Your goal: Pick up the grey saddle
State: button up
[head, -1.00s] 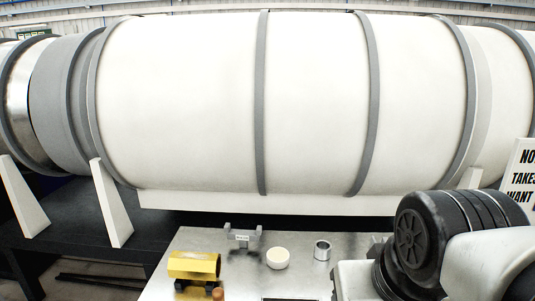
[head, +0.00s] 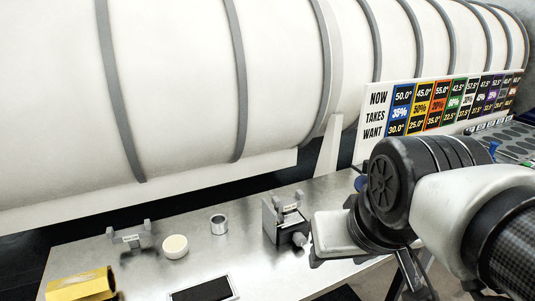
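Two grey, forked pieces could be the grey saddle, and I cannot tell which one is meant. A low U-shaped grey piece (head: 130,237) with a small pale label stands on the left of the metal table. A taller grey block with an upright fork (head: 284,218) and a round knob stands right of the middle. My gripper (head: 335,240) shows as a pale hand body at the end of my arm, just right of the taller block in the picture. Its fingers are not clearly visible, and nothing is seen held in it.
A large white cylinder (head: 180,80) lies behind. A sign board (head: 440,105) and perforated rack (head: 515,145) stand right.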

aim_at(286, 206)
jog(key=i+l+u, duration=0.1)
jog(key=l+u, duration=0.25)
jog(key=i+l+u, duration=0.1)
jog(key=u, duration=0.25)
jog(key=l, duration=0.1)
